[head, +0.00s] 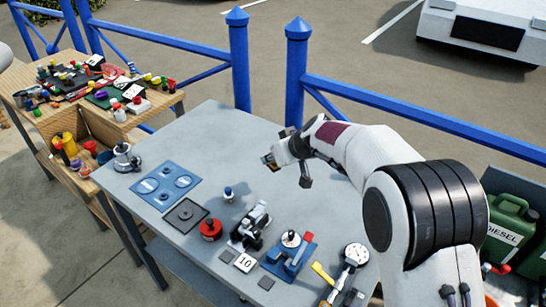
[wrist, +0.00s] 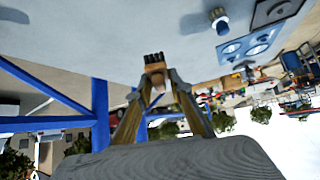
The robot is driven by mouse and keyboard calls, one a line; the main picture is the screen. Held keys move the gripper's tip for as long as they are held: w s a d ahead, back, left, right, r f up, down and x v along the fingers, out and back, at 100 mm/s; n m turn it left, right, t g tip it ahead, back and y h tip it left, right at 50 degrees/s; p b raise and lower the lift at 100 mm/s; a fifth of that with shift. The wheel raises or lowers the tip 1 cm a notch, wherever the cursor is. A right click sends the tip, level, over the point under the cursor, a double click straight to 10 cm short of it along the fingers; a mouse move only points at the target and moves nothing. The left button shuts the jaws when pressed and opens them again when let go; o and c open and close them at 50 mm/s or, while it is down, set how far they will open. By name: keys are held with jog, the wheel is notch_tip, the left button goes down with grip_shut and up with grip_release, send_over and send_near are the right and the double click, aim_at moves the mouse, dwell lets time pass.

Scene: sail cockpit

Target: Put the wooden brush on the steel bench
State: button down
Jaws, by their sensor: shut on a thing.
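My gripper (head: 286,161) is at the far right part of the grey steel bench (head: 205,132), near the blue fence. In the wrist view, my gripper (wrist: 158,88) is shut on the wooden brush (wrist: 155,68), which sits between the fingertips with its dark bristles pointing away from the palm. In the head view, the brush (head: 268,160) shows as a small brown and dark piece at the fingertips. It appears held above the bench top; the exact gap cannot be told.
A blue plate (head: 165,184), a dark square plate (head: 186,215), a red round object (head: 211,228) and several metal fixtures stand along the bench's left and front. The blue fence (head: 239,65) runs behind. The bench's back middle is clear.

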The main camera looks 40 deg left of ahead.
dwell(0.4)
jog(key=w+d+f, duration=0.1)
jog(key=w+d, duration=0.3)
jog(key=d, duration=0.7)
jog(key=w+d+f+m, duration=0.1)
jog(key=w+d+f, duration=0.1)
jog(key=d, duration=1)
jog(key=w+d+f+m+t, duration=0.1)
jog(key=w+d, duration=0.4)
jog(key=d, duration=0.7)
jog(key=shift+w+d+f, duration=0.15)
jog(key=shift+w+f, duration=0.15)
jog(key=shift+f, duration=0.35)
jog(key=s+d+m, duration=0.1)
jog(key=s+d, duration=0.2)
jog(key=d, duration=0.9)
jog(key=s+d+f+t+h, duration=0.1)
jog(key=s+d, duration=0.3)
jog(key=d, duration=0.8)
jog(key=s+d+m, duration=0.1)
jog(key=s+d, duration=0.2)
jog(key=d, duration=0.9)
jog(key=shift+s+d+f+m+t+h, duration=0.2)
jog(key=shift+s+m+t+h, duration=0.1)
jog(key=shift+s+t+h, duration=0.1)
jog(key=shift+a+f, duration=0.1)
jog(key=shift+f, duration=3.05)
jog(key=shift+f, duration=0.1)
